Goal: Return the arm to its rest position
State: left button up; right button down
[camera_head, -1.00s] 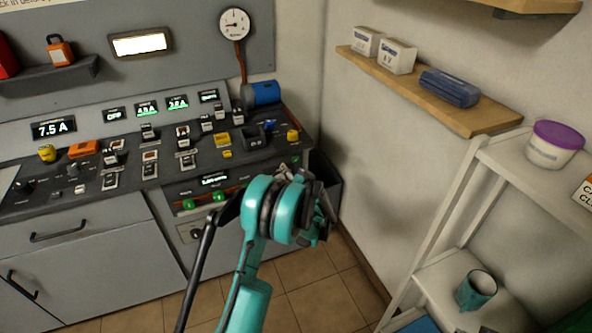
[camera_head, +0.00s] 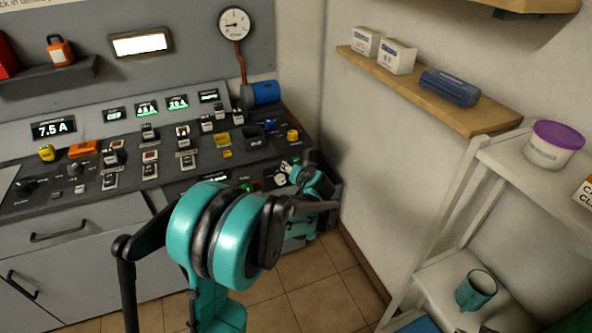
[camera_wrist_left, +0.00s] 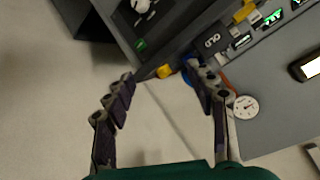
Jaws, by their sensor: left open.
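My left arm (camera_head: 225,240), teal and black, rises from the bottom of the head view. Its large round joint covers part of the console's front. Its far end reaches toward the console's right end, where the gripper is small and mostly hidden behind arm links. In the left wrist view my left gripper (camera_wrist_left: 162,75) is open, its dark fingers wide apart with nothing between them. The console's edge and a yellow knob (camera_wrist_left: 165,71) show beyond the fingertips; contact cannot be judged. My right gripper is in neither view.
The control console (camera_head: 60,205) fills the left side. A wooden wall shelf (camera_head: 480,118) carries boxes and a blue case. A white rack (camera_head: 440,225) at right holds a tub (camera_head: 553,150) and a teal mug (camera_head: 476,290). Tiled floor (camera_head: 335,295) between console and rack is clear.

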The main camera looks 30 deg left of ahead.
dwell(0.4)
pick_arm(q)
jog(key=s+d+m+h, duration=0.1)
jog(key=s+d+h, duration=0.1)
jog(key=s+d, duration=0.4)
jog(key=s+d+m+g+h, duration=0.1)
jog(key=s+d+h, duration=0.2)
jog(key=s, duration=1.1)
jog(key=s+d+g+h, duration=0.1)
jog(key=s+d+h, duration=0.2)
jog(key=s+d, duration=0.6)
jog(key=shift+s+r+m, duration=0.15)
jog(key=shift+s+m, duration=0.25)
jog(key=shift+s, duration=0.6)
